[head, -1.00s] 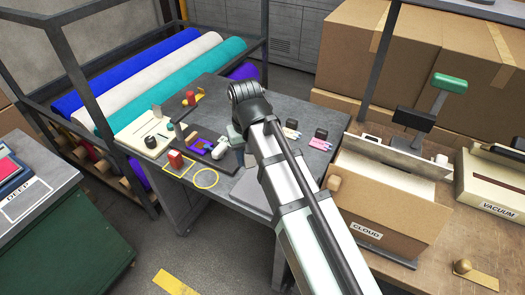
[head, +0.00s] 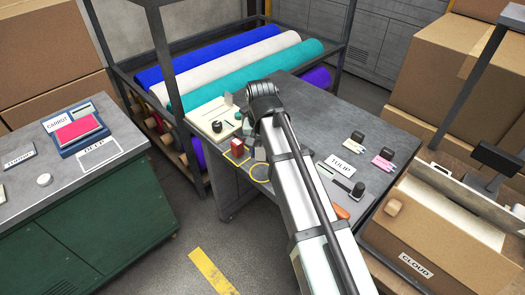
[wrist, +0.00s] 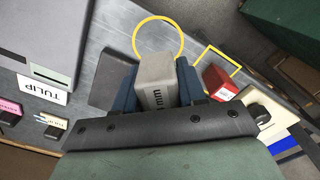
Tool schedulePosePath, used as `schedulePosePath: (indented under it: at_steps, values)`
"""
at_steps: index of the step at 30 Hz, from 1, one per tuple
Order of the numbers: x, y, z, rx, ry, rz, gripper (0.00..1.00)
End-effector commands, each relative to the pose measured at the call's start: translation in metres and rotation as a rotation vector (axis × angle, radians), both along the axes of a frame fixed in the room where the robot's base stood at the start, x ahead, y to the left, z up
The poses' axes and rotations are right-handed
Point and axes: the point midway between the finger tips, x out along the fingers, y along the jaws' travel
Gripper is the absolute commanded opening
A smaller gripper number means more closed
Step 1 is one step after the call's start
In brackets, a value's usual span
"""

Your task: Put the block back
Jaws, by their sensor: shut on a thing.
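My gripper (wrist: 157,88) is shut on a grey block (wrist: 156,70), seen between its two blue fingers in the wrist view. The block's face carries dark print ending in "mm". In the wrist view the block overlaps the near edge of a yellow ring outline (wrist: 158,17) on the grey table; the visible inside of the ring is bare. The ring also shows in the head view (head: 253,176), partly behind my arm. The head view shows the grey block (head: 260,154) just above the ring; whether it touches the table is unclear.
A red block (head: 237,144) stands at a yellow square outline (head: 233,160) beside the ring. A TULIP card (head: 340,165) and small dark stamps lie right of my arm. A cream tray (head: 207,112) sits at the far left table corner. A cardboard CLOUD box (head: 430,235) stands at right.

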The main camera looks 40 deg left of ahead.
Motion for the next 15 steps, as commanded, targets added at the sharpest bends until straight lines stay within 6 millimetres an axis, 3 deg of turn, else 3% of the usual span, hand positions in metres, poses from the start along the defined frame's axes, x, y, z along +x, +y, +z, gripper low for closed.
schedulePosePath:
  at_steps: [15]
  values:
    - [-0.0002,-0.0006,-0.0052,-0.001,0.001,0.001,0.00]
